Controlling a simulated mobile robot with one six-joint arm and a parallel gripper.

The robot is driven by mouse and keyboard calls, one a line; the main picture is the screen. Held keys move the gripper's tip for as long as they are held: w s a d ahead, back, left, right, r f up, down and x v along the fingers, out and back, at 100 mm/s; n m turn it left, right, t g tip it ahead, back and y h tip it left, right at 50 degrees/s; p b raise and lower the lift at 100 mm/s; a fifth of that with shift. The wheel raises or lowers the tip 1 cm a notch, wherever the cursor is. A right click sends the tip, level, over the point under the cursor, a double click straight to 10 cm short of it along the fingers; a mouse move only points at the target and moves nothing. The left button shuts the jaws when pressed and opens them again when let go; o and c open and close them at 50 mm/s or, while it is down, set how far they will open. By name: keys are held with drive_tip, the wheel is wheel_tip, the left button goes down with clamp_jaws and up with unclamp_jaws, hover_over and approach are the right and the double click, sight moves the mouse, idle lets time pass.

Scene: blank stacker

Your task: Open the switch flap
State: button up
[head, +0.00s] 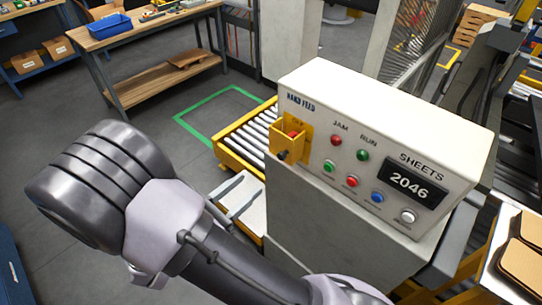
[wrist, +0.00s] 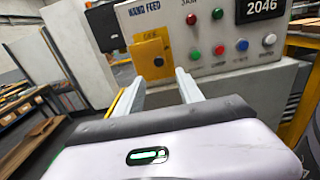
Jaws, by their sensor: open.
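The yellow switch flap (head: 286,136) is at the left end of the white control panel's sloped face, under the words HAND FEED. It stands out like a small box. A red part shows behind its top edge, and a dark knob (head: 283,155) sits low on its front. In the wrist view the flap (wrist: 147,50) appears as a yellow plate covering what is behind it. My gripper (wrist: 160,82) is open and empty, its two pale fingers pointing at the panel just below the flap. In the head view my gripper (head: 236,194) is left of and below the flap, apparently apart from it.
The control panel (head: 330,88) also carries red and green lamps, several push buttons (head: 352,181) and a display (head: 411,186) reading 2046. It tops a grey cabinet (head: 315,225). A roller conveyor (head: 245,137) lies behind left. A workbench (head: 150,30) stands farther back, with open floor before it.

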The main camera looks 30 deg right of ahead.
sight(280, 157)
drive_tip(key=b+x, duration=0.2)
drive_tip(key=x, duration=0.9)
drive_tip(key=shift+w+d+f, duration=0.1)
drive_tip(key=shift+w+d, duration=0.15)
drive_tip(key=shift+d, duration=0.1)
clamp_jaws()
idle(0.6)
